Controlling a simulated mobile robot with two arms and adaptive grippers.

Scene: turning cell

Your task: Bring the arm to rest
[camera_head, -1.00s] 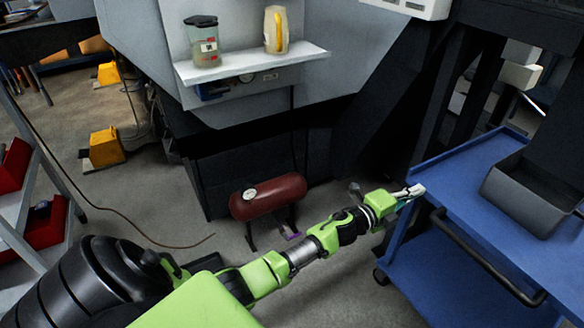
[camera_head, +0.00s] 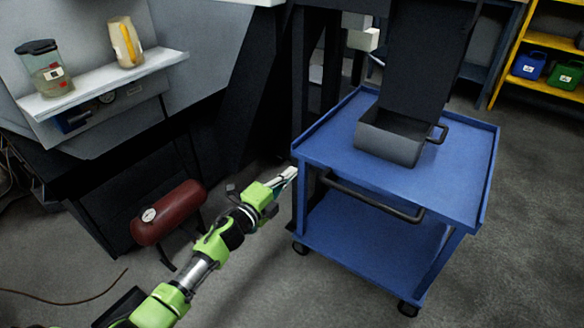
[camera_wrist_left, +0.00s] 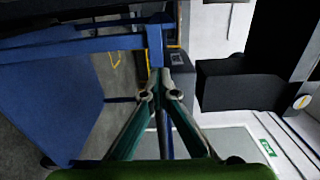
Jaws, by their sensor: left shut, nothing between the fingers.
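My left arm reaches in from the lower left in the head view. Its gripper (camera_head: 288,175) is shut and empty, close to the near left corner of the blue cart (camera_head: 440,192). In the left wrist view the gripper's fingers (camera_wrist_left: 158,78) meet at their tips with nothing between them. The blue cart's frame (camera_wrist_left: 75,95) fills the left of that view. I cannot tell whether the fingertips touch the cart. My right gripper is not in view.
A dark grey bin (camera_head: 388,142) stands on the cart's top, below a dark panel (camera_head: 428,55). A red tank (camera_head: 168,212) stands on the floor left of my arm. A shelf (camera_head: 105,85) holds two containers. Floor right of the cart is clear.

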